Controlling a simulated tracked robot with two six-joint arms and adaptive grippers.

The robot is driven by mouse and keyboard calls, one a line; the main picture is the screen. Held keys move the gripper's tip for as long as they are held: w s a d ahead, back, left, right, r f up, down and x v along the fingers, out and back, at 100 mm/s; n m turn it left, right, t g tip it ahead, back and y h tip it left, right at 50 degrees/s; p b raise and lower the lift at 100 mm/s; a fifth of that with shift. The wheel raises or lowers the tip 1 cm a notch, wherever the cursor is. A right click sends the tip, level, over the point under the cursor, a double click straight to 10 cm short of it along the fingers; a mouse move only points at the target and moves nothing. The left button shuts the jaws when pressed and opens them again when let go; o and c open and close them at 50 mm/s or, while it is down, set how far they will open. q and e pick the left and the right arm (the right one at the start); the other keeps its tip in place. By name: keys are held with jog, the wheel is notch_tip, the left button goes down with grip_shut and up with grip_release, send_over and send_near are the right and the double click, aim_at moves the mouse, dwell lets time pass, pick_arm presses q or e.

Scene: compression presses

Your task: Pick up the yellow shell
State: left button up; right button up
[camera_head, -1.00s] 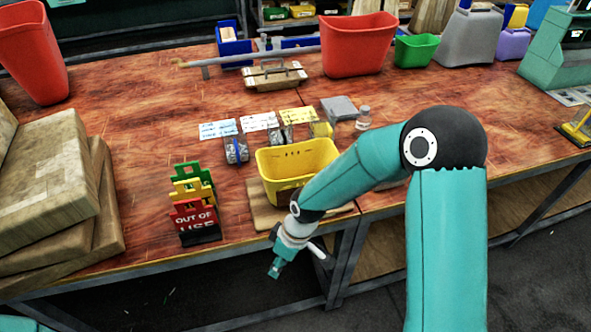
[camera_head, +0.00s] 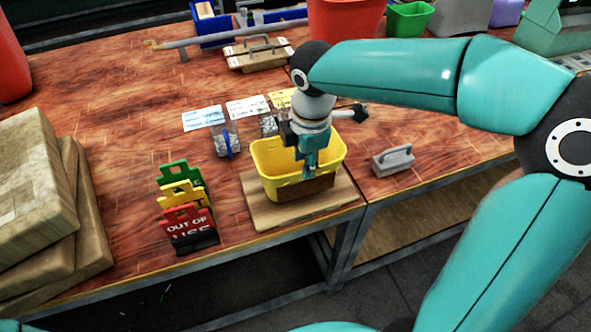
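A yellow bin (camera_head: 268,160) stands on a wooden board (camera_head: 262,215) near the table's front edge. A dark brown patch shows low on its front. I cannot make out a separate yellow shell; my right gripper and wrist hide part of the bin's inside. My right gripper (camera_head: 308,172) points down over the bin, its tip overlapping the bin's opening. Its fingers are small and close together, and I cannot tell whether they are open, shut or touching anything. My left gripper is out of view.
Green, yellow and red "out of use" signs (camera_head: 188,225) stand left of the bin. Clear containers (camera_head: 226,138) and label cards (camera_head: 203,118) lie behind it. A grey handled block (camera_head: 393,162) is to the right. Stacked boxes (camera_head: 40,190) fill the left.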

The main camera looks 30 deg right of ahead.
aim_at(301, 188)
jog(key=shift+w+d+f, duration=0.1)
jog(key=shift+w+f, duration=0.15)
jog(key=shift+f, duration=1.2)
jog(key=shift+w+d+f, duration=0.1)
jog(key=shift+w+f, duration=0.15)
jog(key=shift+f, duration=1.25)
jog(key=shift+w+f, duration=0.25)
jog(key=shift+f, duration=1.2)
grip_shut()
